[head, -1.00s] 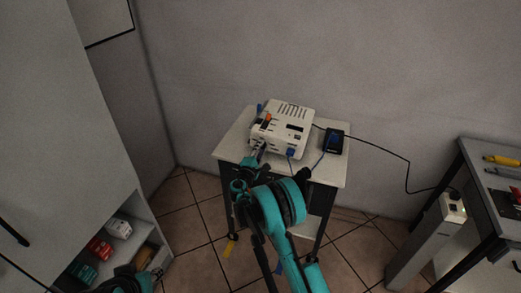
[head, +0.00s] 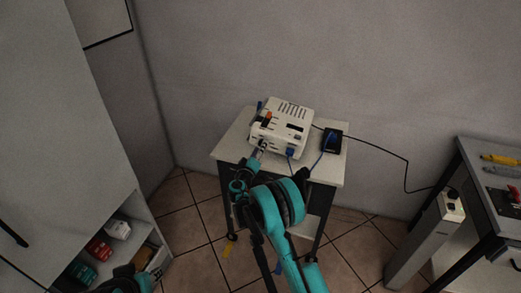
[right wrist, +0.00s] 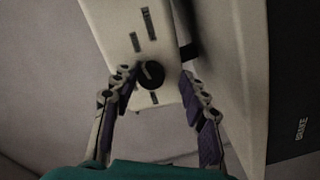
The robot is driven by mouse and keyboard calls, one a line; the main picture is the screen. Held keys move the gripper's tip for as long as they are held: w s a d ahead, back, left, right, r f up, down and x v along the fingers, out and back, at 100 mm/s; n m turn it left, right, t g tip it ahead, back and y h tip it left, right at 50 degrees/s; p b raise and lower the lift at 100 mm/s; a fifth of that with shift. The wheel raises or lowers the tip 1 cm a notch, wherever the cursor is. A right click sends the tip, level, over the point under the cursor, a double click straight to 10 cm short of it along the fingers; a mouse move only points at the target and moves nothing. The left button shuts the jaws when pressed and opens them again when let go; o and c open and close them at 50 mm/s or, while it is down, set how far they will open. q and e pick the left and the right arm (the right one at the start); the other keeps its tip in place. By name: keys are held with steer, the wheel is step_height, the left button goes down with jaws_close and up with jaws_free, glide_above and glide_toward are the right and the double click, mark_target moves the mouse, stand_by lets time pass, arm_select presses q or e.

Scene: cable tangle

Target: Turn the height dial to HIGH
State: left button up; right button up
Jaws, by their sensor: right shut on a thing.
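The white box-shaped device (head: 282,123) stands on the small cart. In the right wrist view its pale face (right wrist: 115,35) has dark slots, and the round black height dial (right wrist: 152,73) sits on it. My right gripper (head: 262,147) reaches the front left of the device. I cannot read a HIGH mark or the dial's setting. In the head view the gripper hides the dial. My left gripper (head: 156,273) is low at the left, away from the device, its jaws unclear.
The cart top (head: 235,140) also holds a black box (head: 332,141) with a blue plug, right of the device. Blue and black cables run from them. A panel marked BRAKE (right wrist: 300,128) is at the right in the wrist view. A bench (head: 480,160) stands at the right.

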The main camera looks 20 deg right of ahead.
steer(key=shift+a+f+m, duration=0.25)
steer(key=shift+a+m, duration=0.15)
steer(key=shift+m, duration=0.4)
steer(key=o, duration=0.8)
steer(key=shift+w+f, duration=0.15)
steer(key=shift+w, duration=0.1)
steer(key=shift+d, duration=0.2)
steer(key=shift+s, duration=0.1)
steer(key=v, duration=1.2)
